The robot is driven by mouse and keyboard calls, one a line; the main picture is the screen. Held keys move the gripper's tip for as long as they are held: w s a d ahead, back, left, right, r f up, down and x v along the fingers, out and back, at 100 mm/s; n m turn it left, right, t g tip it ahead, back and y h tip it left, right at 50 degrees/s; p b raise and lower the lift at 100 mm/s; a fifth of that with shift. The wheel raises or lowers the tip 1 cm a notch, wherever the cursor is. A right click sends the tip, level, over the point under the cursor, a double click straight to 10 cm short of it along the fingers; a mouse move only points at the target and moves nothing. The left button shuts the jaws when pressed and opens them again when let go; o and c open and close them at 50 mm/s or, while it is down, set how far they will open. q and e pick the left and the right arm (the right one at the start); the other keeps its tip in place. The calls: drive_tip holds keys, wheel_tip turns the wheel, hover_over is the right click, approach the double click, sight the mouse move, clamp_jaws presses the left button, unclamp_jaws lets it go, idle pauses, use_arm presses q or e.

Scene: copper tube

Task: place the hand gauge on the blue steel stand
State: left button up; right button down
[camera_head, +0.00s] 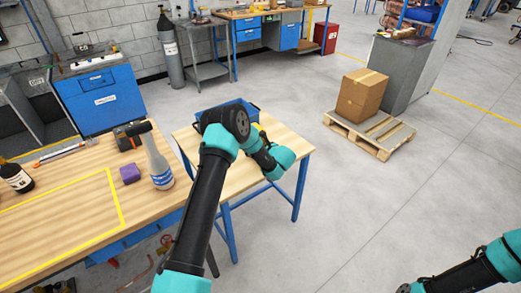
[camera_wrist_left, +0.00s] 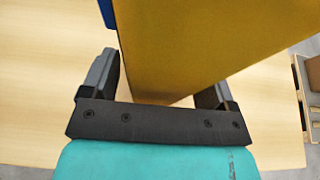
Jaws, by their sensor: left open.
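A blue object (camera_head: 249,105), which looks like the blue steel stand, rests on the small wooden table and is partly hidden by my left arm. A yellow thing, perhaps the hand gauge, shows as a small patch (camera_head: 257,127) beside my left wrist. In the left wrist view, a broad yellow surface (camera_wrist_left: 190,45) lies between and beyond the fingers, with a blue edge (camera_wrist_left: 107,14) at its upper left. My left gripper (camera_wrist_left: 165,85) is open; contact with the yellow thing cannot be told. Its fingers are hidden in the head view. My right arm shows at the lower right, without a visible gripper.
The small table (camera_head: 205,163) has blue legs and some bare top. The workbench at left holds a spray bottle (camera_head: 157,163), a purple block (camera_head: 130,173) and a dark bottle (camera_head: 16,177).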

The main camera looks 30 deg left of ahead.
use_arm(q)
drive_tip(key=shift+r, duration=0.1)
drive_tip(key=shift+d+r, duration=0.1)
drive_tip(key=shift+d, duration=0.1)
drive_tip(key=v, duration=1.1)
drive_tip(key=shift+s+d, duration=0.2)
drive_tip(key=shift+d, duration=0.1)
